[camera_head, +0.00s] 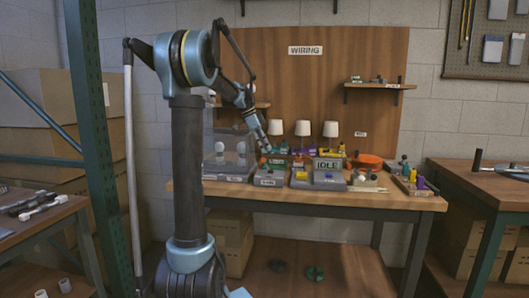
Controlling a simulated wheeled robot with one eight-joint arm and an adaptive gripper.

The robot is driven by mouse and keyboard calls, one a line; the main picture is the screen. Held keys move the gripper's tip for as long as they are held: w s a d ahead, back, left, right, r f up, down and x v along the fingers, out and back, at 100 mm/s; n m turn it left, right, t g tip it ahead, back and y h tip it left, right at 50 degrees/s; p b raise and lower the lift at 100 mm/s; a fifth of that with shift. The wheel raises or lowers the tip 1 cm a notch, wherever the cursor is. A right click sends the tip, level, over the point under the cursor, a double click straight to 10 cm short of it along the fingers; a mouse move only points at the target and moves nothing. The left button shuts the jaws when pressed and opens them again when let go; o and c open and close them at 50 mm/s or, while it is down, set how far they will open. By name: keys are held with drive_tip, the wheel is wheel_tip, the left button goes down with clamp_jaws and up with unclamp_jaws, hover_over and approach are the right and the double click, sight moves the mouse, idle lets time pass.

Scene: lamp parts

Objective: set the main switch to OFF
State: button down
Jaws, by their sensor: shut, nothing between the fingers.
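My gripper (266,148) hangs at the end of my arm over the left-middle part of the wooden workbench (410,200). It looks closed, and I see nothing held in it. Below it stands a small grey box (269,179) with a white label too small to read for certain and small coloured parts on top. I cannot tell whether this box is the main switch, or which way any switch is set.
Three small white-shaded lamps (303,129) stand at the back. A clear case (226,158) with round white bulbs is at the left. An orange item (368,160) and small parts crowd the right. A green post (103,140) rises at the left; shelves hang on the wooden WIRING board (306,80).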

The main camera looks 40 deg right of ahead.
drive_tip(key=v, duration=1)
drive_tip(key=shift+w+a+r, duration=0.1)
drive_tip(key=shift+a, duration=0.05)
